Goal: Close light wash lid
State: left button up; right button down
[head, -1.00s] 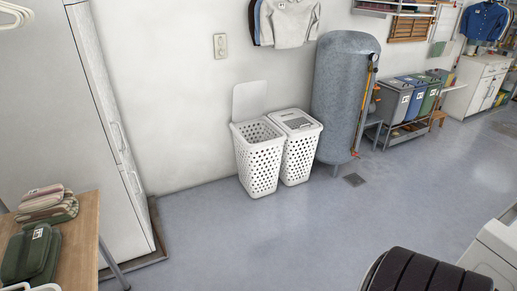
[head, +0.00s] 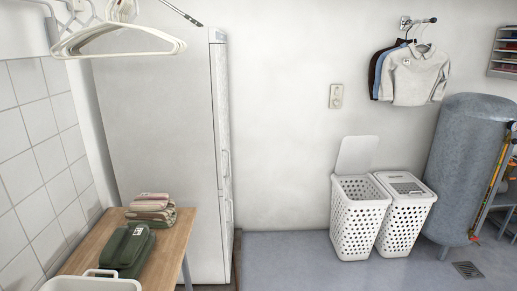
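Two white perforated laundry hampers stand side by side on the floor against the wall in the head view. The left hamper (head: 356,222) has its lid (head: 357,155) raised upright against the wall, and its top is open. The right hamper (head: 403,222) has its lid (head: 406,188) down, with a grey panel on top. I cannot read any label that tells which one is the light wash. Neither of my grippers is in view.
A wooden table (head: 170,240) with folded cloths (head: 150,208), a green case (head: 125,248) and a white basket (head: 92,284) is at the lower left. A tall white cabinet (head: 165,150) stands behind it. A grey tank (head: 465,165) stands right of the hampers. Floor before the hampers is clear.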

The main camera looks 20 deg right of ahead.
aim_at(357, 153)
jog(key=i+l+z, duration=0.55)
jog(key=i+z, duration=0.15)
jog(key=i, duration=0.2)
jog(key=i+l+z, duration=0.1)
jog(key=i+z, duration=0.3)
jog(key=i, duration=1.85)
